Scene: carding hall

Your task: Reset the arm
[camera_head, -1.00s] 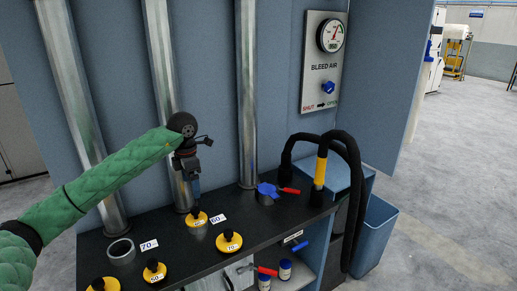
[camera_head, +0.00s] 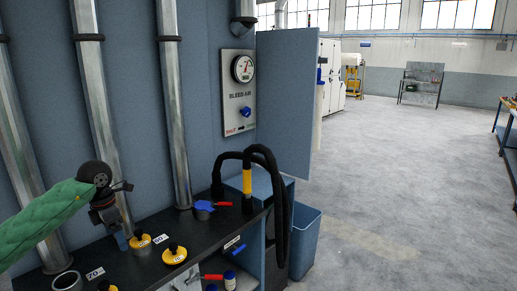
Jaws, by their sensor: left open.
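My left arm comes in from the left in a green quilted sleeve. My left gripper (camera_head: 121,240) is open at its end, pointing down just above the back of the black bench top (camera_head: 143,263). It is beside a yellow disc with a black knob (camera_head: 139,240); I cannot tell whether they touch. I see nothing held in it. My right arm and gripper are not in view.
A second yellow knobbed disc (camera_head: 174,255), a metal ring (camera_head: 66,283) and a blue-handled valve (camera_head: 204,206) are on the bench. A black hose (camera_head: 270,166) loops at its right end, near a blue bin (camera_head: 305,241). Open floor lies to the right.

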